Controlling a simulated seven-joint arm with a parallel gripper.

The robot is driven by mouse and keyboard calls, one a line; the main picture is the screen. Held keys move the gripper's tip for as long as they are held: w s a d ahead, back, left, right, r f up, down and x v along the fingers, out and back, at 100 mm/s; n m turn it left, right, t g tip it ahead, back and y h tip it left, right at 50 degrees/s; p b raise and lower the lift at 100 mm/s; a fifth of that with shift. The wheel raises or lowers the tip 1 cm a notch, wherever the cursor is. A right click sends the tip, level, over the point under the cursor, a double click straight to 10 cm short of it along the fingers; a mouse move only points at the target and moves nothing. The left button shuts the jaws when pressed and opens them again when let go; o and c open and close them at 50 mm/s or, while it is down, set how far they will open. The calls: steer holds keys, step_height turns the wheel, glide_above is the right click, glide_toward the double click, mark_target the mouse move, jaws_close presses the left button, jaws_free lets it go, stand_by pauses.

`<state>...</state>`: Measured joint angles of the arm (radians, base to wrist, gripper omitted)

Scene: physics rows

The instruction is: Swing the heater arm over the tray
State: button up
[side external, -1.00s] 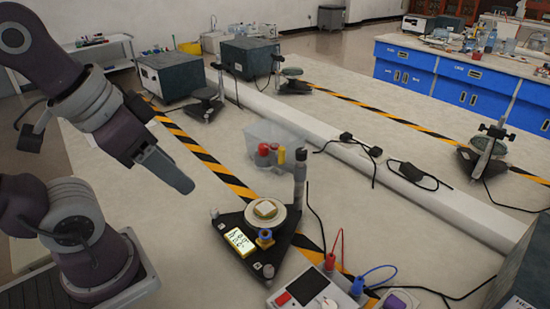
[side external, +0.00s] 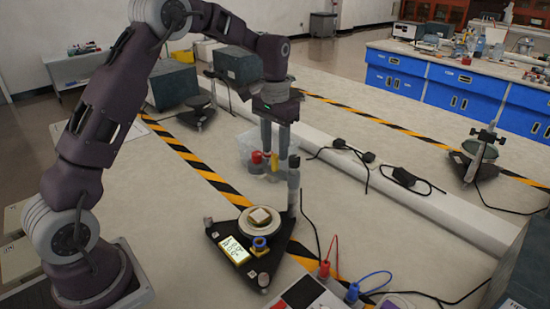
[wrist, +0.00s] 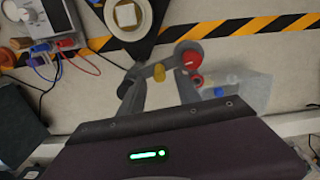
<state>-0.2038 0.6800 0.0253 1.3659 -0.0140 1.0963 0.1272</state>
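The tray (side external: 246,226) is a pale round dish with a small square piece on it, on a dark triangular stand with a lit display. It shows at the top of the wrist view (wrist: 111,24). A grey post (side external: 294,185) rises from the stand's back corner. What looks like the heater arm, with a grey round head (wrist: 188,53) and yellow peg (wrist: 158,72), reaches from the post away from the tray. My gripper (side external: 275,154) points down, open, above this arm. In the wrist view its fingers (wrist: 158,88) appear on either side of the yellow peg; contact cannot be told.
A meter (side external: 308,294) with red and blue leads is at the front. A white raised strip (side external: 340,160) with black cables runs behind. Bare bench lies left of the stand.

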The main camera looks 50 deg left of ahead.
mark_target(275, 155)
step_height(275, 155, down, 4)
steer(key=shift+r, duration=0.15)
steer(key=shift+c, duration=0.2)
jaws_close()
steer(key=shift+r, duration=0.1)
stand_by(1.1)
